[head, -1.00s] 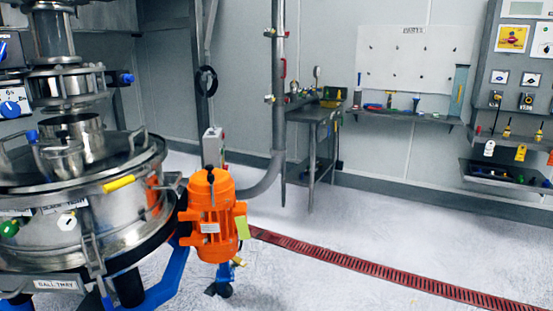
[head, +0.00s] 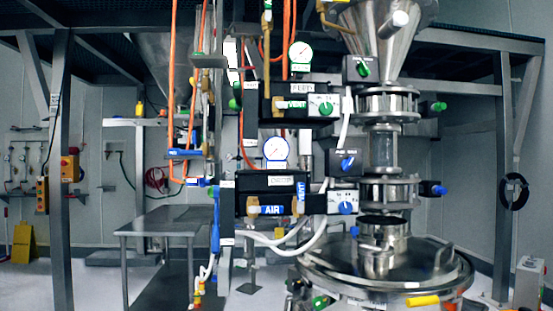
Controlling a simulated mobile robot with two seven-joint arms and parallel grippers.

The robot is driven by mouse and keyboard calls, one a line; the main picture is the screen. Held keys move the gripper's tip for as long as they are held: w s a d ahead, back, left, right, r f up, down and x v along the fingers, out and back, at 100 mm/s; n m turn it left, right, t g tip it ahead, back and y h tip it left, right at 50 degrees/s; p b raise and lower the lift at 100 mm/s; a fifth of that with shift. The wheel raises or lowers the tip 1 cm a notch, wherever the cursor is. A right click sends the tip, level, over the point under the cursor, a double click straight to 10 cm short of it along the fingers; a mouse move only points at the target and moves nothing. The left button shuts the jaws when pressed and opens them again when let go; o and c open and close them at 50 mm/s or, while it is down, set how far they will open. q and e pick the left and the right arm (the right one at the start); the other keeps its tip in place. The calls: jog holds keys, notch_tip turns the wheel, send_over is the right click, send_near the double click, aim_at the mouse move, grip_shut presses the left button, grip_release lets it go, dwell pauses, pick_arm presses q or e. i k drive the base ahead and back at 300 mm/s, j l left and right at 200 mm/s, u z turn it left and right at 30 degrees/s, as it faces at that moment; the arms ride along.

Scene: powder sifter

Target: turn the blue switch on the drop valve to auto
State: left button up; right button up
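Two blue switches show in the head view beside the steel column of the sifter. The upper blue switch (head: 348,162) is on a dark box level with the clear pipe section. The lower blue switch (head: 346,208) is on a white-faced panel just below it. The print around both is too small to read, so I cannot tell which setting either points to or which one bears the drop valve label. Neither of my grippers is in view.
Green switches (head: 363,69) sit higher up. Two gauges (head: 275,149) and hoses stand left of the switches. The round sifter lid (head: 385,270) is below right. A steel table (head: 165,222) and frame post (head: 60,170) are at left. Some floor shows between them.

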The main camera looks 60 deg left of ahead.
aim_at(347, 164)
jog(key=u, duration=1.75)
